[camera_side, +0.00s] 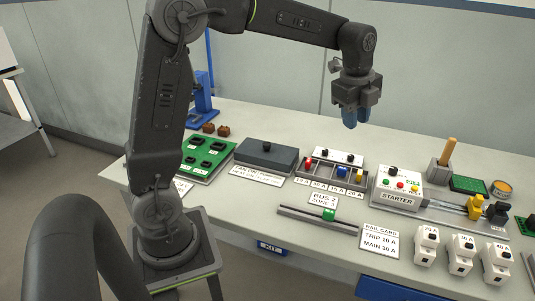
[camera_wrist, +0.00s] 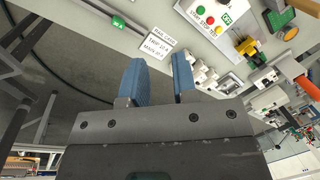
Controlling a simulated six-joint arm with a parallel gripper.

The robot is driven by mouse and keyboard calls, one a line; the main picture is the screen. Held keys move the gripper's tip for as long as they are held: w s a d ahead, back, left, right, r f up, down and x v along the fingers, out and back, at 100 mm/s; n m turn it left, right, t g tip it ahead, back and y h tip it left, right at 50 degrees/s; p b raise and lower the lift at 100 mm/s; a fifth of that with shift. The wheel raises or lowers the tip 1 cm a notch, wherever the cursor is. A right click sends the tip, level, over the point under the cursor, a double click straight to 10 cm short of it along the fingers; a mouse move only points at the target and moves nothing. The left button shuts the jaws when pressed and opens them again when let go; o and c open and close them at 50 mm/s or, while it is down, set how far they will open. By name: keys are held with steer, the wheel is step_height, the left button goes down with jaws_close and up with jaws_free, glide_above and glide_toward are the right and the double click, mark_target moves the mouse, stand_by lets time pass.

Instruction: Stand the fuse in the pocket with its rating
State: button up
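A fuse tray (camera_side: 307,177) with a row of pockets stands mid-bench in the side view, with small rating labels along its front. A red piece (camera_side: 309,161) is at its left end and a yellow piece (camera_side: 358,176) at its right end. A small blue piece (camera_side: 336,171) shows between them. My gripper (camera_side: 357,117) hangs above and behind the tray, clear of the bench. In the wrist view my gripper (camera_wrist: 158,70) has its blue fingers apart with nothing between them.
A grey box (camera_side: 267,155) and a green board (camera_side: 207,160) stand left of the tray. The starter box (camera_side: 397,188) and levers (camera_side: 475,207) are to the right. A rail with a green block (camera_side: 329,214), a rail card (camera_side: 380,239) and white breakers (camera_side: 461,253) lie in front.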

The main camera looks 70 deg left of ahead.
steer(key=s+d+n+t, duration=0.1)
steer(key=s+d+n, duration=0.1)
steer(key=s+n, duration=0.6)
steer(key=s+d+n+t, duration=0.2)
steer(key=s+n, duration=0.7)
steer(key=s, duration=0.7)
steer(key=shift+d+f+t, duration=0.3)
steer(key=shift+d+f, duration=0.1)
steer(key=shift+d, duration=0.3)
